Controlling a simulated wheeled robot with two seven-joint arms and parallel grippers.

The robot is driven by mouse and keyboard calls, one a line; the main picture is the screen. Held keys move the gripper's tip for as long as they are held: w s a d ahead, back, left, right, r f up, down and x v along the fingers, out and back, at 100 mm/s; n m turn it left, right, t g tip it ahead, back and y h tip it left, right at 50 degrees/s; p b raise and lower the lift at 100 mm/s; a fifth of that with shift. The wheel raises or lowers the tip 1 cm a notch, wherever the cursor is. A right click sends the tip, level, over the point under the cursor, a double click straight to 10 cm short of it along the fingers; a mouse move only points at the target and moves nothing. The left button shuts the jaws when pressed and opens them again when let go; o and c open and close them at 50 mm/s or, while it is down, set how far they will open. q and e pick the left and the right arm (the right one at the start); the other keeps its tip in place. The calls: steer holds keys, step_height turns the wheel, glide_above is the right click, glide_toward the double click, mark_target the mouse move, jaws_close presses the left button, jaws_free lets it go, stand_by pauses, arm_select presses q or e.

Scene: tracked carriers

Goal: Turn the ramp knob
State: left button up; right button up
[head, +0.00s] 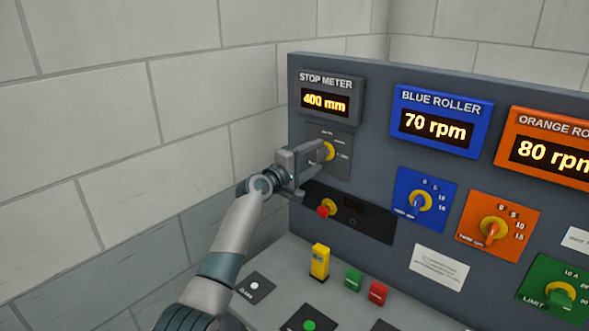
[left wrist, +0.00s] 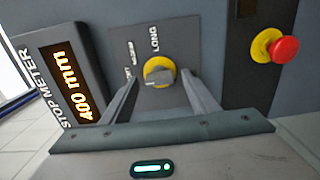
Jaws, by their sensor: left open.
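A yellow knob with a grey grip bar (left wrist: 160,77) sits on a grey plate below the stop meter. The plate reads LONG and MEDIUM in the left wrist view; no ramp name is legible. In the head view the knob (head: 330,151) is partly hidden by my left gripper (head: 318,153). That gripper is open, its fingers on either side of the knob in the left wrist view (left wrist: 160,82). I cannot tell whether they touch it. My right gripper is not in view.
The stop meter (head: 325,101) shows 400 mm. A red button on a yellow base (head: 326,209) is just below the gripper. Blue (head: 421,202) and orange (head: 494,230) dial plates lie to the right. A yellow switch (head: 319,262) stands on the desk below.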

arm_select(q)
steer(key=b+v, duration=0.4)
steer(key=v, duration=1.3)
steer(key=shift+b, duration=0.4)
steer(key=shift+s+a+f, duration=0.1)
steer(key=shift+f, duration=0.05)
